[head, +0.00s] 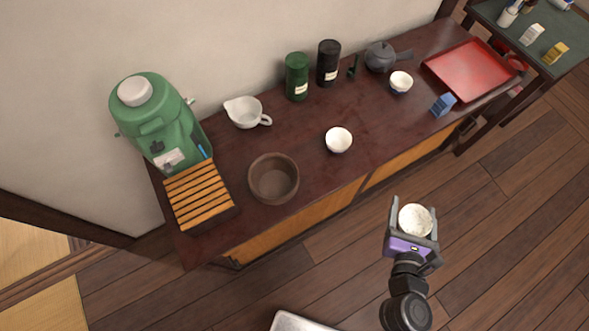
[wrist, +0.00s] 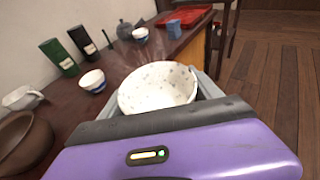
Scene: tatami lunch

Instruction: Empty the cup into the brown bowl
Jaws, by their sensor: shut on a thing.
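My gripper (head: 414,226) is shut on a white cup (head: 415,221) with a speckled inside. It holds the cup out over the floor, in front of the cabinet. In the wrist view the cup (wrist: 158,87) sits between the fingers with its mouth toward the camera. What the cup holds cannot be made out for sure. The brown bowl (head: 273,190) stands on the dark cabinet top, left of my gripper and apart from it. In the wrist view the bowl (wrist: 22,140) is partly cut off at the left edge.
On the cabinet top (head: 310,170) stand a white cup (head: 339,140), a spouted white pitcher (head: 244,112), a slatted wooden tray (head: 200,193), a green dispenser (head: 165,125), two canisters (head: 297,77), a teapot (head: 380,57), another cup (head: 401,82), a blue box (head: 443,104) and a red tray (head: 470,70).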

